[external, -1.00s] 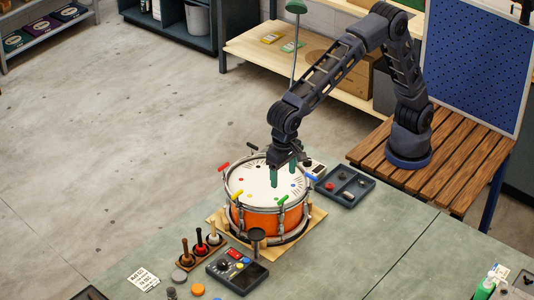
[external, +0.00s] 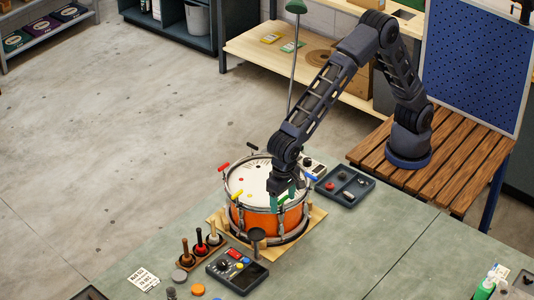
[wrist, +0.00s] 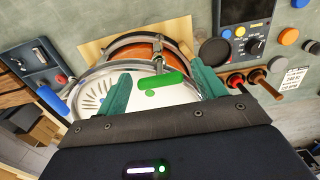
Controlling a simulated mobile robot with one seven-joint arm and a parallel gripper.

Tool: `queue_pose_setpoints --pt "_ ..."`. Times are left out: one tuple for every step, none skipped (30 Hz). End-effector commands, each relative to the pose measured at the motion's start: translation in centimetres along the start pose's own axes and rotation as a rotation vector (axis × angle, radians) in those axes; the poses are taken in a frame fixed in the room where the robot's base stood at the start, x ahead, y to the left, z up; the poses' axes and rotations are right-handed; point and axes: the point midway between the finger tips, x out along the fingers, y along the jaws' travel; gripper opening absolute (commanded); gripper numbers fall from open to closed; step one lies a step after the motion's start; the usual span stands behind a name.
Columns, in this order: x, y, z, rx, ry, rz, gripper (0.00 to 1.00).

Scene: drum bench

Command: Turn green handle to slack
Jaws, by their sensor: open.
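The green handle (wrist: 164,79) is a short bar on the near rim of the orange drum (external: 262,221). In the wrist view it lies between the two teal fingers of my gripper (wrist: 162,86), with a gap on each side. My gripper (external: 285,198) is open, pointing down at the drum's near-right rim. In the external view the green handle is hard to tell apart from the fingers.
Other handles sit around the rim: red (external: 224,169), yellow (external: 238,196), blue (external: 310,176) and black (external: 252,147). A dark tray (external: 346,187) stands to the right. A mallet stand (external: 202,250) and a control box (external: 237,270) stand in front.

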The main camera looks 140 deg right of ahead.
Motion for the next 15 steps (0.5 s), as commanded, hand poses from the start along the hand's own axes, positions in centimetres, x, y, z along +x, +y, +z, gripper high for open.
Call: queue_pose_setpoints --pt "0.0 0.0 0.0 0.0 0.0 0.0 0.69" --pt "-0.01 0.0 0.0 0.0 0.0 0.0 0.69" --pt "-0.01 0.01 0.0 0.0 0.0 0.0 0.69" --pt "-0.01 0.01 0.0 0.0 0.0 0.0 0.69" --pt "-0.01 0.01 0.0 0.0 0.0 0.0 0.67" --pt "-0.02 0.01 0.0 0.0 0.0 0.0 0.59" --pt "-0.02 0.01 0.0 0.0 0.0 0.0 0.53" --pt "-0.02 0.01 0.0 0.0 0.0 0.0 0.47" --pt "-0.02 0.01 0.0 0.0 0.0 0.0 0.4" --pt "-0.02 0.01 0.0 0.0 0.0 0.0 0.34" --pt "-0.03 0.01 0.0 0.0 0.0 0.0 0.28" --pt "-0.03 0.01 0.0 0.0 0.0 0.0 0.24" --pt "-0.03 0.01 0.0 0.0 0.0 0.0 0.24" --pt "-0.03 0.01 0.0 -0.001 0.0 0.0 0.24" --pt "-0.03 0.01 0.0 -0.002 0.0 0.0 0.24"
